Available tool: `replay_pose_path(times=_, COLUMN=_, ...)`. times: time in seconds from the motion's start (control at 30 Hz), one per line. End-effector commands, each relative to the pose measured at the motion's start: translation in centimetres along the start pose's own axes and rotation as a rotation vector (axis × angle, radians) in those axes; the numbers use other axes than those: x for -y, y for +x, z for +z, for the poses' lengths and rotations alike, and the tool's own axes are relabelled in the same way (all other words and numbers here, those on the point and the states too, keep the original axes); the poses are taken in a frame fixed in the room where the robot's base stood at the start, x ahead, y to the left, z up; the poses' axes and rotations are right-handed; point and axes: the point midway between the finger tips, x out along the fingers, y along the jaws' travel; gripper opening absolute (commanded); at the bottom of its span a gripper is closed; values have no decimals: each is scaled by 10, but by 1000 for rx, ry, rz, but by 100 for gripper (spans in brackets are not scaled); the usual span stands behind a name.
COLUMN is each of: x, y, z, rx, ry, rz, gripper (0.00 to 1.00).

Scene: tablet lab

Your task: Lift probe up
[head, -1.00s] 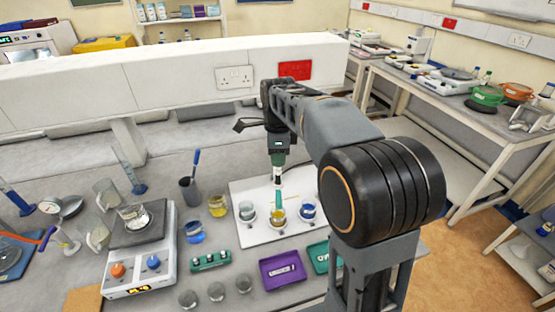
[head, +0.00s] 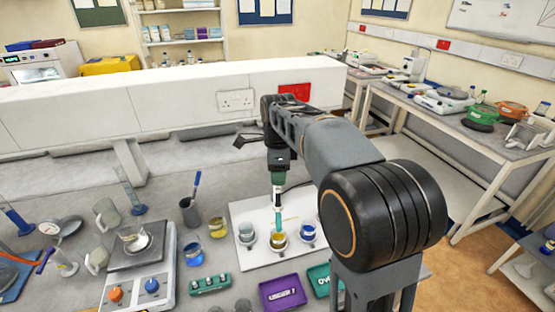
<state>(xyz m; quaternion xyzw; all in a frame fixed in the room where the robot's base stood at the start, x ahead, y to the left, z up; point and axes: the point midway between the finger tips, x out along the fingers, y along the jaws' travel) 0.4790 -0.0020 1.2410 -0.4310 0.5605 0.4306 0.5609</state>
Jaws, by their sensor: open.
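The probe (head: 278,221) is a thin teal stick. It stands upright in a small beaker of yellow liquid (head: 278,240), in the middle of a row of three on a white board (head: 258,261). My gripper (head: 277,192) points straight down directly above the beaker, in line with the probe's upper end. My gripper is open. The view is too small to tell whether its fingers are around the probe's top or just above it.
Beakers of blue liquid (head: 308,233) and pale liquid (head: 246,233) flank the probe's beaker closely. A purple tray (head: 282,293) and a green tray (head: 319,281) lie in front. A hotplate (head: 140,280) stands left. A white bench shelf (head: 180,90) runs behind.

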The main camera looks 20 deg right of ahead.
Motion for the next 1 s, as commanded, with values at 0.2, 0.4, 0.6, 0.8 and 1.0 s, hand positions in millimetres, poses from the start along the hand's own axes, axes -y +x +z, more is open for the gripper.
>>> replay_pose_path(times=0.2, x=1, y=-32, z=0, rx=1, ry=0, rz=-5, gripper=47)
replay_pose_path(times=0.4, x=1, y=-75, z=0, rx=1, ry=0, rz=-5, gripper=47)
replay_pose_path(times=0.6, x=0, y=-110, z=0, rx=1, ry=0, rz=-4, gripper=47)
replay_pose_path(times=0.8, x=0, y=-129, z=0, rx=0, ry=0, rz=-1, gripper=47)
replay_pose_path(times=1.0, x=0, y=-135, z=0, rx=0, ry=0, rz=-1, gripper=47)
